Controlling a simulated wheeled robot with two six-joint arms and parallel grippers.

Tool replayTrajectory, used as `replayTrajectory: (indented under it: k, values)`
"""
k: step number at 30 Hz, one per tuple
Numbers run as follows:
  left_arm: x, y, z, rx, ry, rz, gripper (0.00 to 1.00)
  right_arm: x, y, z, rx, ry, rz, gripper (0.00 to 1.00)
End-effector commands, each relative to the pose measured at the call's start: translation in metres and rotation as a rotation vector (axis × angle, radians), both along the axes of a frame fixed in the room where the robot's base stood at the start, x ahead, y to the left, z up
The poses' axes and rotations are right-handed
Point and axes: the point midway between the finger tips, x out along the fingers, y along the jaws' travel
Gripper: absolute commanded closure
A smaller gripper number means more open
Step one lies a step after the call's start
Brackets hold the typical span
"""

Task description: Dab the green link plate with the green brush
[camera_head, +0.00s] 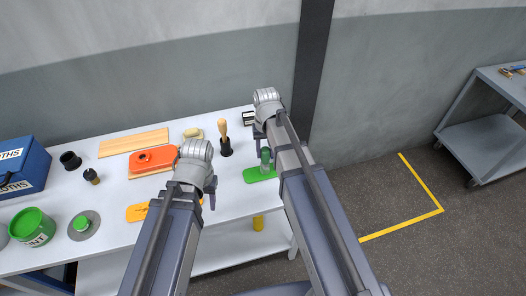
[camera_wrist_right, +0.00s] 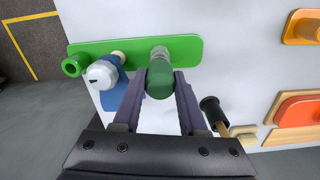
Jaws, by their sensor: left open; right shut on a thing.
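The green link plate (camera_head: 256,176) lies near the table's right end; it is the long round-ended plate (camera_wrist_right: 188,47) in the right wrist view. My right gripper (camera_head: 263,141) is above the plate. In the right wrist view its fingers (camera_wrist_right: 160,92) are shut on the green brush (camera_wrist_right: 160,78), a green cylinder with a grey end over the plate; it also shows in the head view (camera_head: 265,157). I cannot tell whether brush and plate touch. My left gripper (camera_head: 211,195) is open over the table, right of an orange plate (camera_head: 137,212); its fingers are partly hidden.
A wooden-handled tool (camera_head: 223,134) stands behind the plate. A blue-and-white item (camera_wrist_right: 103,75) is close beside the brush. An orange-red block (camera_head: 140,162), wooden boards (camera_head: 134,142), green tin (camera_head: 32,228) and blue box (camera_head: 22,166) are to the left.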

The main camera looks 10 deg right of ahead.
Motion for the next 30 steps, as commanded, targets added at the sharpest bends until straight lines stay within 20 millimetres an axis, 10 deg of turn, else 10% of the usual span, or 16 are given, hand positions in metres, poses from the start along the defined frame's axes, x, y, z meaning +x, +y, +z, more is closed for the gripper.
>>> replayTrajectory:
  k: [30]
  values:
    - [0.0,0.0,-0.001,0.0,0.0,0.0,0.5,-0.001,0.011,-0.001,-0.001,0.0,0.0,1.0]
